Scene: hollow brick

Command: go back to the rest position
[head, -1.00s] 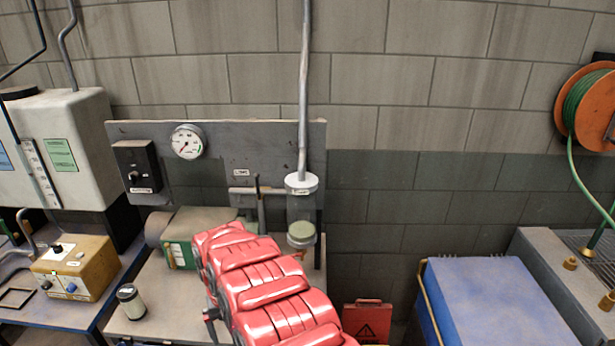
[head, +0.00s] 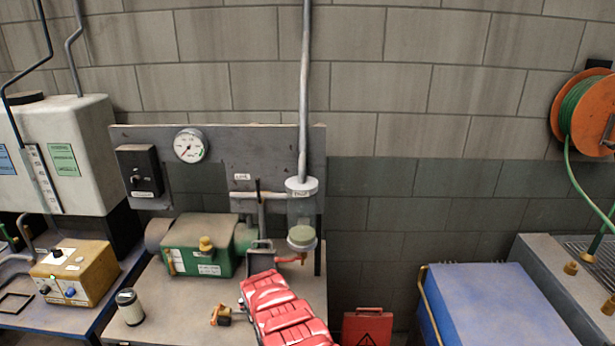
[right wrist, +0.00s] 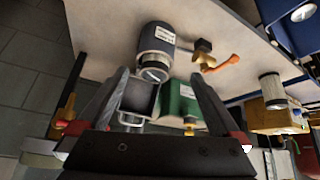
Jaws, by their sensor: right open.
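My right arm, in red casing, comes up from the bottom of the head view. Its dark gripper (head: 262,250) is at the arm's far end, in front of the grey board and right of the green pump motor (head: 197,246). In the right wrist view the two fingers of my right gripper (right wrist: 164,84) stand wide apart with nothing gripped. Beyond them show a grey labelled cylinder (right wrist: 157,42) and part of the green motor (right wrist: 182,101). My left gripper is in neither view.
A glass filter column (head: 302,215) with an orange tap (head: 290,259) stands close beside the gripper. A small canister (head: 130,307) and a brass fitting (head: 221,315) are on the bench. A yellow box (head: 75,272) is left, a blue cabinet (head: 490,305) right, a red case (head: 367,326) between.

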